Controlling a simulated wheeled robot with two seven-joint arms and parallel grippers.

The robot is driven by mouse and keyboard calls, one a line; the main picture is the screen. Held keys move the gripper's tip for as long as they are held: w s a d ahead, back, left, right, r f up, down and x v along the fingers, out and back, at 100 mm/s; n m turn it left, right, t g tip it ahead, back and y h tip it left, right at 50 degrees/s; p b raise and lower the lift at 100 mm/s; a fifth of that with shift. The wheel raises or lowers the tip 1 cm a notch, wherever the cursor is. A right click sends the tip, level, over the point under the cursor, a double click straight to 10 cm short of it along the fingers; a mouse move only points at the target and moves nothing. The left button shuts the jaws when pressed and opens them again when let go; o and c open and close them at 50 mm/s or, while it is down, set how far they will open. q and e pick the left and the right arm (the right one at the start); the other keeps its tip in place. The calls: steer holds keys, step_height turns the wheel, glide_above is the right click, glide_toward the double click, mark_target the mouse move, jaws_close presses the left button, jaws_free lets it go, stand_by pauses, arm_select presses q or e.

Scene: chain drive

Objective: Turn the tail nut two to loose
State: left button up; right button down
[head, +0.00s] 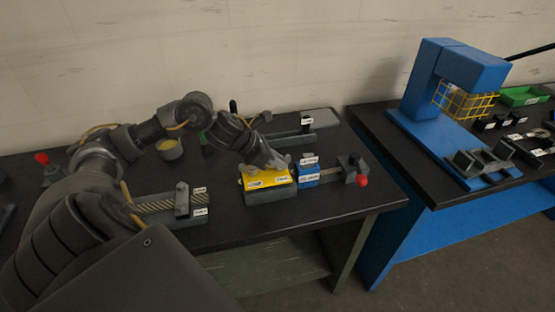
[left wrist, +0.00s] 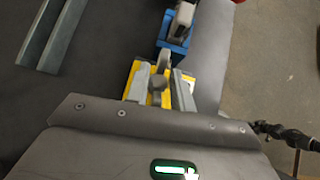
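No part with a readable "tail nut" label shows; the labels are too small to read. A yellow block (head: 266,179) on a grey base sits near the table's front edge, with a blue block (head: 308,174) just to its right. Both also show in the left wrist view, yellow (left wrist: 188,101) and blue (left wrist: 172,48). My left gripper (head: 278,162) points down at the top of the yellow block. In the left wrist view, grey pieces and a small grey knob (left wrist: 157,85) lie over the yellow block; whether the fingers touch or grip the knob is unclear. My right gripper is not seen.
A grey end stand (head: 352,165) with a red knob (head: 362,181) stands right of the blue block. A labelled stand (head: 183,199) with a ribbed bar is at left. A blue press (head: 450,90) with a yellow cage stands on the right table. The black tabletop (head: 330,205) is clear in front.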

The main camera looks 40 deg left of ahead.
arm_select(q)
steer(key=shift+n+y, duration=0.4)
steer(key=shift+n, duration=0.1)
steer(key=shift+c, duration=0.2)
steer(key=shift+d+r+n+t+y+p, duration=0.1)
steer(key=shift+r+n+t+y+p, duration=0.1)
steer(key=shift+n+t+y+p, duration=0.5)
jaws_close()
steer(key=shift+n+p, duration=0.4)
steer(key=shift+n, duration=0.2)
steer(key=shift+f+n+y, duration=0.2)
steer(key=shift+n+y, duration=0.1)
steer(key=shift+y, duration=0.2)
steer(key=o, duration=0.7)
jaws_free()
steer(key=shift+c, duration=0.2)
